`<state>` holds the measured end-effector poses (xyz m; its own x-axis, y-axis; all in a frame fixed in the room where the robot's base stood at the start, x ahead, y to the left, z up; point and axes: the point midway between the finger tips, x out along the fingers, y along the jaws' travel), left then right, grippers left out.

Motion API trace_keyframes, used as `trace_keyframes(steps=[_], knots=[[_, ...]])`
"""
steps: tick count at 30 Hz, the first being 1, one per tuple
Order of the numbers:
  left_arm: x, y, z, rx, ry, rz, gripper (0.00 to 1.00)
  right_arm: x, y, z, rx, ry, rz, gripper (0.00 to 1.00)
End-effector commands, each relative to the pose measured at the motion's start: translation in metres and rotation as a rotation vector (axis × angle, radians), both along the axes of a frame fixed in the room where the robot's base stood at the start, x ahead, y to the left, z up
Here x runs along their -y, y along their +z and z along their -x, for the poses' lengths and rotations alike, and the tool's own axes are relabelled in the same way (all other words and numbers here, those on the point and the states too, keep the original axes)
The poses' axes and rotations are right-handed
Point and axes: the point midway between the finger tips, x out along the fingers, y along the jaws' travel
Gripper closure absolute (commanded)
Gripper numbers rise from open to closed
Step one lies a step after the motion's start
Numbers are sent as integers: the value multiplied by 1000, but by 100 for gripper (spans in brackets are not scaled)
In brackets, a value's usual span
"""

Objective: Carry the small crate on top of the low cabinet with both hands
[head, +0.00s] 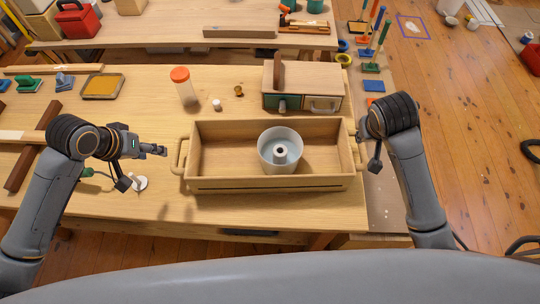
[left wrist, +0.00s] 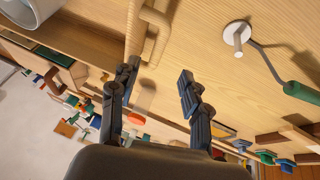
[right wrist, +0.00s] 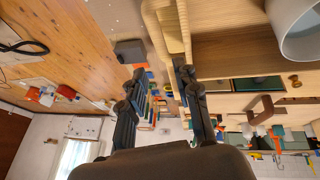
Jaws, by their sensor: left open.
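My left gripper (head: 163,150) is open beside the crate's left handle (head: 178,155). In the left wrist view, its fingers (left wrist: 158,78) are apart, with the handle (left wrist: 157,38) just beyond the tips. My right gripper is mostly hidden by its wrist in the head view. In the right wrist view, its fingers (right wrist: 158,78) are apart near the right handle (right wrist: 153,28); I cannot tell whether one touches it. A small cabinet (head: 320,82) with drawers stands behind the crate.
An orange-capped jar (head: 185,86), a white cup (head: 217,104) and a wooden knob (head: 239,91) stand behind the crate. A round white tool with a green handle (head: 138,183) lies below my left gripper. Brushes (head: 374,45) stand at the right. The bench is bare in front of the crate.

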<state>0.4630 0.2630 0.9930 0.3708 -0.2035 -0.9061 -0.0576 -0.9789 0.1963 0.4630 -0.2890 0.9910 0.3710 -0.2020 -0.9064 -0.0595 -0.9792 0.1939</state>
Motion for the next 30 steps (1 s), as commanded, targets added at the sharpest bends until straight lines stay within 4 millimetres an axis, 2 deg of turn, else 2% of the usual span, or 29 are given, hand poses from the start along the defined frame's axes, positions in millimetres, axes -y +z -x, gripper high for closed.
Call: trace_keyframes(steps=[12,18,24,30], knots=[[16,-71,-28,-2,0,0,53,16,-71,-27,-5,-2,2,68],[23,-100,-40,-2,1,0,53,23,-100,-40,-2,-1,1,68],[26,-114,-47,0,-1,-1,53,26,-115,-46,-1,1,0,68],[26,-117,-48,1,-1,-3,53,26,-117,-48,1,1,0,68]])
